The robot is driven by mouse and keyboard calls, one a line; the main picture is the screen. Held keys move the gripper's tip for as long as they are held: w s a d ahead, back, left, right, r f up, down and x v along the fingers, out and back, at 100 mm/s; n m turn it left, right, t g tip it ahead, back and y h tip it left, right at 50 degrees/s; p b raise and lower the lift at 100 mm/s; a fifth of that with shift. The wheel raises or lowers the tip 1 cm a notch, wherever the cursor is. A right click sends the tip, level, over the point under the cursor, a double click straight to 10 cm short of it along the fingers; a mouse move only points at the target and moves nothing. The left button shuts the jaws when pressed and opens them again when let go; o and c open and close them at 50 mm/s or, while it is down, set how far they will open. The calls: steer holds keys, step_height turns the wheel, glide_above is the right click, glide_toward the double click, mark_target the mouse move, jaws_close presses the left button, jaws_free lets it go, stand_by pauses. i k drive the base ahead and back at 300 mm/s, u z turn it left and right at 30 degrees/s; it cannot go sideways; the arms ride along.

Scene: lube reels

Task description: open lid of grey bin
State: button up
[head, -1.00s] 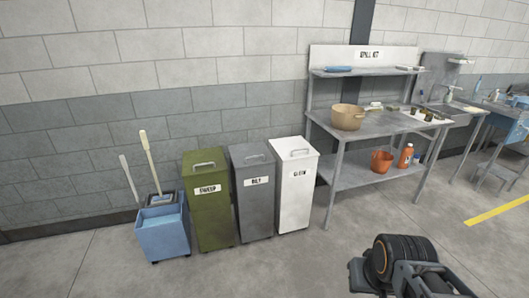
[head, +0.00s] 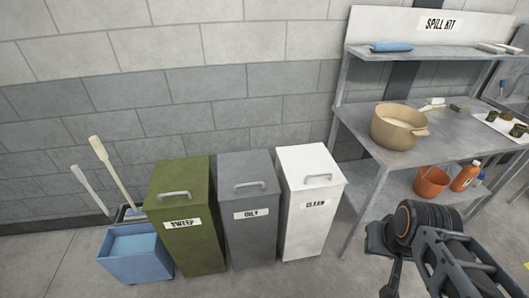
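The grey bin (head: 250,235) stands between two other bins and carries a label reading "OILY". Its flat grey lid (head: 248,166) is shut and has a light metal bar handle (head: 249,185) near the front. My arm shows at the lower right, in front of the workbench and to the right of the bins. My gripper (head: 377,240) is at the left of the arm, well away from the grey bin and partly hidden. Its fingers cannot be made out clearly.
A green "SWEEP" bin (head: 187,247) and a white "CLEAN" bin (head: 312,232) flank the grey one closely. A blue bucket (head: 136,262) with mops stands at left. A metal workbench (head: 360,135) holding a tan pot (head: 398,128) stands at right.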

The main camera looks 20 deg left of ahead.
mark_target(251, 174)
steer(key=i, duration=1.25)
steer(key=u, duration=2.4)
